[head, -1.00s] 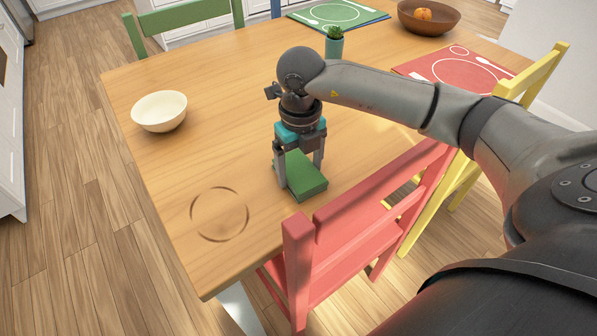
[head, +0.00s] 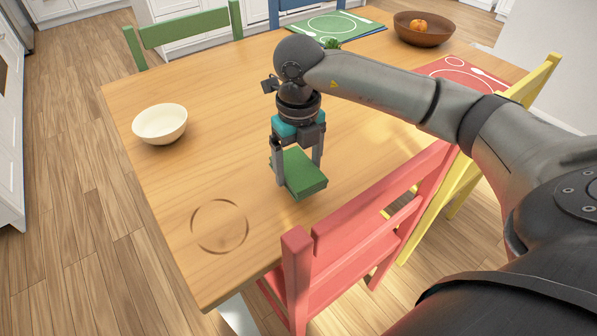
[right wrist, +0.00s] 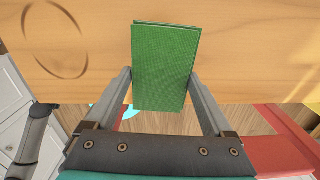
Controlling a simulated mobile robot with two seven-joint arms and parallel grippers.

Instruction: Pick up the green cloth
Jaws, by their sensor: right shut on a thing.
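The green cloth (head: 303,174) is a flat folded rectangle. In the head view my right gripper (head: 297,171) points down with its fingers on either side of the cloth, shut on it. The cloth appears slightly above the wooden table (head: 233,166). In the right wrist view the cloth (right wrist: 165,66) sits between the two fingertips (right wrist: 162,84), which touch its sides.
A cream bowl (head: 160,124) stands at the table's left. A dark ring mark (head: 219,201) is on the wood near the front corner. A red chair (head: 365,235) stands close at the near edge. The table's middle left is clear.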

